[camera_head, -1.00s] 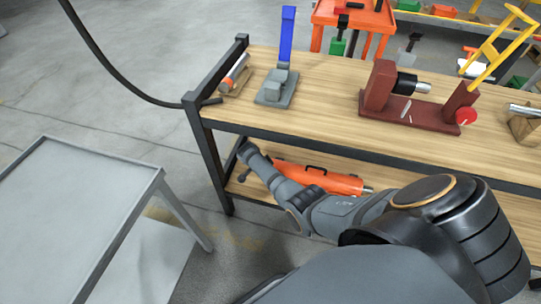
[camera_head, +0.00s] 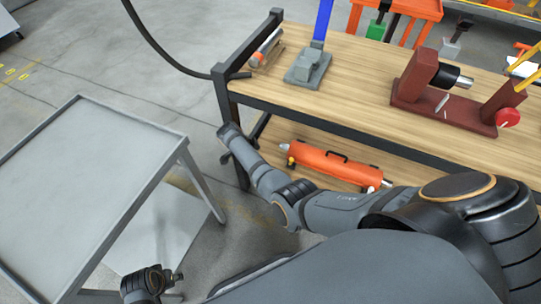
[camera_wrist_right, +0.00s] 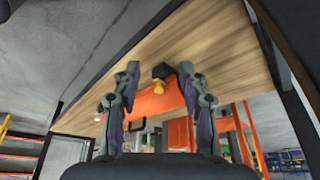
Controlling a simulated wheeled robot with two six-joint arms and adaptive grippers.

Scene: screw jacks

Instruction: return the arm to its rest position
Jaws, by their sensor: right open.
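My right arm (camera_head: 345,210) reaches from the right across the head view. Its wrist end is beside the front left leg of the workbench, and its fingers cannot be made out there. In the right wrist view my right gripper (camera_wrist_right: 159,68) is open, with two dark fingers apart and nothing held between them. Beyond the fingers are an orange cylinder (camera_wrist_right: 158,104) and a wooden board (camera_wrist_right: 225,55). A dark jointed part of my left arm (camera_head: 148,284) shows at the bottom left of the head view; its gripper fingers do not show.
The workbench (camera_head: 330,88) holds a grey jack (camera_head: 308,68) and a dark red screw jack (camera_head: 435,98). The orange cylinder (camera_head: 330,164) lies on its lower shelf. A grey table (camera_head: 85,185) stands left. Floor shows between table and bench.

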